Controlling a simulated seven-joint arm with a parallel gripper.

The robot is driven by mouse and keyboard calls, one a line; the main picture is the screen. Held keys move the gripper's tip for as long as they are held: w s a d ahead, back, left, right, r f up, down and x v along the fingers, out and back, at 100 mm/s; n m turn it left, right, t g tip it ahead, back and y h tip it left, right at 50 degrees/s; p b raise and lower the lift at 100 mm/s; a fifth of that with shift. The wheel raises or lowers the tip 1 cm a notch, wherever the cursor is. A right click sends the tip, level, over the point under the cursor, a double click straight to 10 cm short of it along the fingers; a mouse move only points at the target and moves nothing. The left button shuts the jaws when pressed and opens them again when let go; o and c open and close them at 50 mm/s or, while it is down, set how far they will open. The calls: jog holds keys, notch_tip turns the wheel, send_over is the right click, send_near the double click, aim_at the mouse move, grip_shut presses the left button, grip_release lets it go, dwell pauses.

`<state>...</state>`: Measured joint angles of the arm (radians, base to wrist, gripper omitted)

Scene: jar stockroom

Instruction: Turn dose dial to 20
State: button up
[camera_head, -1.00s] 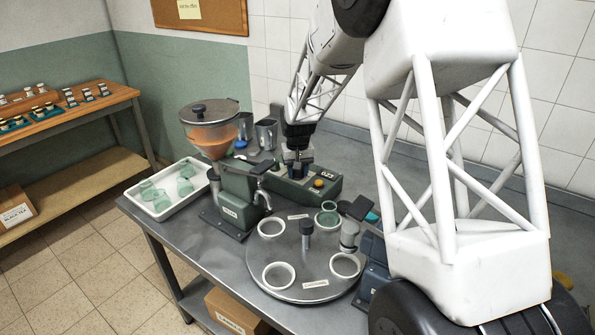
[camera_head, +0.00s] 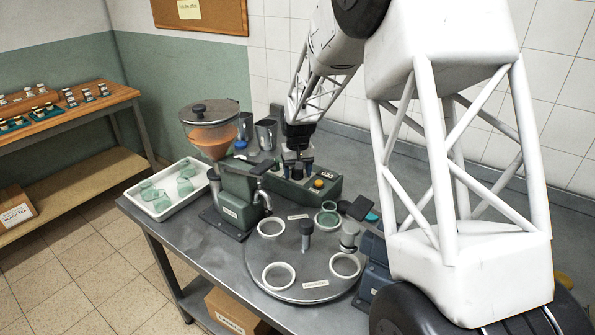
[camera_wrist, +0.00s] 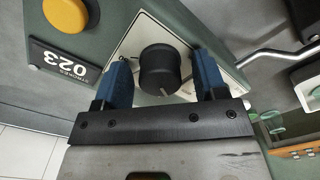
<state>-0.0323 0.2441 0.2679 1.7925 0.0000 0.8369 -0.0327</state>
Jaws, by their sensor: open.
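The dose dial (camera_wrist: 160,70) is a black round knob on a pale plate on the green control box (camera_head: 330,185). My gripper (camera_wrist: 164,80) is open, with one blue finger on each side of the dial and visible gaps between fingers and knob. In the head view my gripper (camera_head: 297,168) is over the left part of the box, and the dial is hidden behind it. A display reading 023 (camera_wrist: 62,68) is on the box beside a yellow button (camera_wrist: 66,14).
A hopper machine (camera_head: 236,195) stands just left of the box, with a white tray (camera_head: 158,212) of green glass jars beyond it. A round turntable (camera_head: 300,288) with white rings lies in front. Metal cups (camera_head: 266,134) stand behind the machine.

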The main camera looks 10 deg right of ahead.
jog(key=shift+r, duration=3.9)
